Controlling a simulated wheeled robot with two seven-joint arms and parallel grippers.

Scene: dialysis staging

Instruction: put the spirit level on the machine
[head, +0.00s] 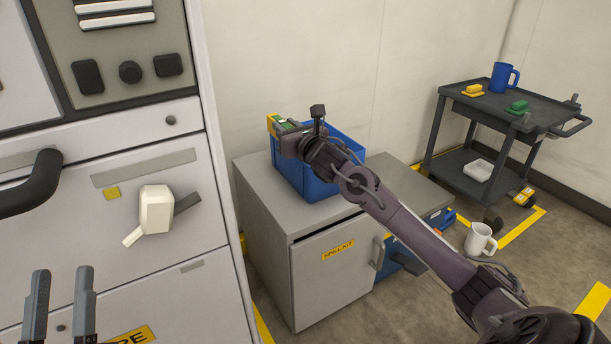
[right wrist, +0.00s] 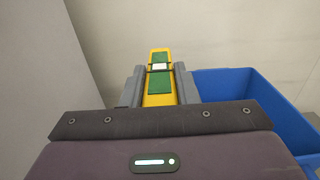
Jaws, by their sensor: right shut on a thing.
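The spirit level (head: 274,122), yellow with green parts, is held at the end of my right arm, above the left side of a blue bin. It also shows in the right wrist view (right wrist: 160,87), lengthwise between the fingers. My right gripper (head: 287,134) is shut on it; its fingers (right wrist: 160,84) show on both sides of the level. The machine (head: 150,108), a large pale grey cabinet with knobs, a handle and a white clamp-like fitting, fills the left of the head view. Its top is out of view. My left gripper (head: 61,285) is open and empty in front of it.
The blue bin (head: 347,137) stands on a grey spill-kit cabinet (head: 262,172); its wall shows at right in the wrist view (right wrist: 225,82). A dark cart (head: 452,162) with a blue mug (head: 501,78) stands back right. A white jug (head: 479,240) is on the floor.

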